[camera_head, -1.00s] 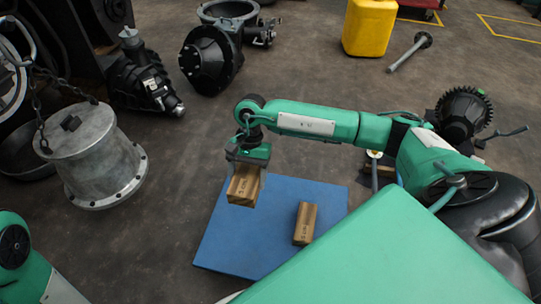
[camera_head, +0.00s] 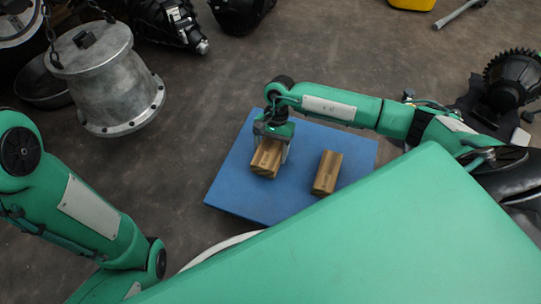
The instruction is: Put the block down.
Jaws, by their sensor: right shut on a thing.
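My right gripper (camera_head: 273,133) is shut on a brown wooden block (camera_head: 266,159) and points down over the left part of a blue board (camera_head: 237,190). I cannot tell whether the block's underside touches the board. A second brown block (camera_head: 327,173) lies on the board to the right, apart from the held one. My left arm shows at the left edge of the view, but its gripper is out of view.
A grey metal drum-like casting (camera_head: 106,75) with chains stands at the upper left. A dark gear part (camera_head: 512,80) stands at the right. Dark machine parts (camera_head: 170,22) lie at the top. The board's front middle is bare.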

